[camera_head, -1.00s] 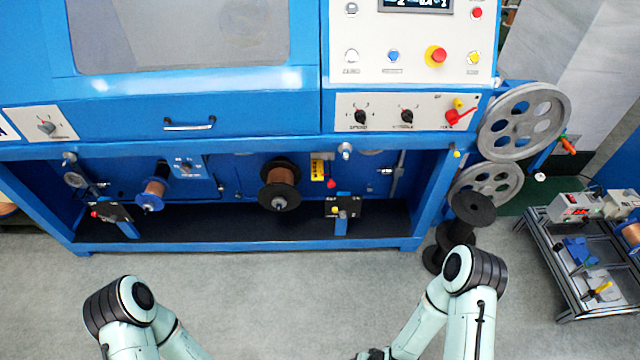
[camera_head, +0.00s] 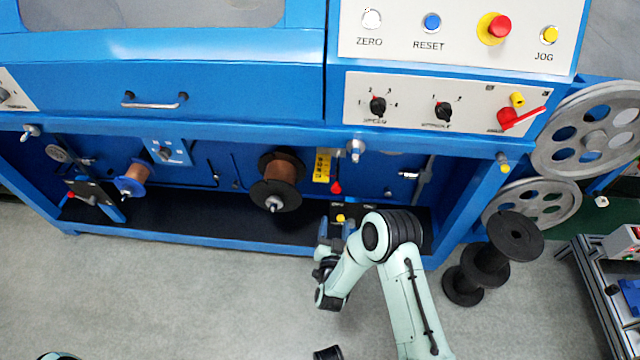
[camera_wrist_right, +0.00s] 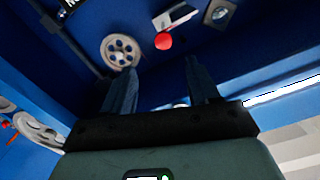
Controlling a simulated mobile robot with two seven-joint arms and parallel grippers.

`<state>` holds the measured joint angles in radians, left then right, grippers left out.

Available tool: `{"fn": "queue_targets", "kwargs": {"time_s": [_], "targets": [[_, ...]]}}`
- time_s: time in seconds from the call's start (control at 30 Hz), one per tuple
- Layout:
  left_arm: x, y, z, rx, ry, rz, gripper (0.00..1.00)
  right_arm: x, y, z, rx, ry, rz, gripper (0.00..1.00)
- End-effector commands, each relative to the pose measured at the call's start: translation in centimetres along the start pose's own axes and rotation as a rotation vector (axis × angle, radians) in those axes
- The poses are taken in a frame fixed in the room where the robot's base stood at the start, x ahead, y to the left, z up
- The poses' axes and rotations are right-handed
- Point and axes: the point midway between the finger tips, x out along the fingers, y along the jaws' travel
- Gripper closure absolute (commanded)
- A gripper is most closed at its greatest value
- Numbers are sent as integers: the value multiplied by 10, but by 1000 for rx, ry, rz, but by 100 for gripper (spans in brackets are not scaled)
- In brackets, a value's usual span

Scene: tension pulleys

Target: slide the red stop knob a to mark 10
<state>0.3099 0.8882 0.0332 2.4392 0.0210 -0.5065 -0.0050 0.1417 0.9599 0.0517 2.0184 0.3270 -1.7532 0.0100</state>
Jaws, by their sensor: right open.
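A small red knob (camera_head: 336,188) sits under a yellow marked plate (camera_head: 321,165) on the blue back wall of the machine's lower bay. I cannot read a letter or the scale marks. In the right wrist view a round red knob (camera_wrist_right: 163,41) shows ahead of the fingers, beside a pale plate (camera_wrist_right: 175,16); it looks like the same knob. My right gripper (camera_wrist_right: 160,88) is open and empty, with the knob beyond its fingertips and apart from them. In the head view my right arm reaches to the bay's front, its fingers hard to make out. My left gripper is out of view.
A copper spool (camera_head: 281,170) stands left of the knob. The bay's top rail (camera_head: 230,135) runs above, and a right post (camera_head: 470,205) closes the side. Black stacked reels (camera_head: 487,262) stand on the floor right of my arm. A grey pulley (camera_wrist_right: 121,51) shows left in the wrist view.

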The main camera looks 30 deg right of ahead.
Motion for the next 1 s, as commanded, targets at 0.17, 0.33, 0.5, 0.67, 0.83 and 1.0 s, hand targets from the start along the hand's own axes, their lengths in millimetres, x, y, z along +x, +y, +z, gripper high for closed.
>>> {"fn": "queue_targets", "kwargs": {"time_s": [0.17, 0.33, 0.5, 0.67, 0.83, 1.0], "targets": [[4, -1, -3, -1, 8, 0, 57, 7, 0, -5, 5, 42, 5, 40], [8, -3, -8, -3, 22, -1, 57, 31, 0, -6, 4, 44, 5, 40], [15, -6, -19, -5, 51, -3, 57, 68, 1, -7, 5, 43, 6, 40], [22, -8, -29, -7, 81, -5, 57, 100, 1, -7, 4, 42, 6, 40], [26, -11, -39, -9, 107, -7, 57, 124, 1, -8, 4, 39, 5, 40], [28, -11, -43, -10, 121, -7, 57, 135, 0, -9, 3, 38, 4, 40]]}}
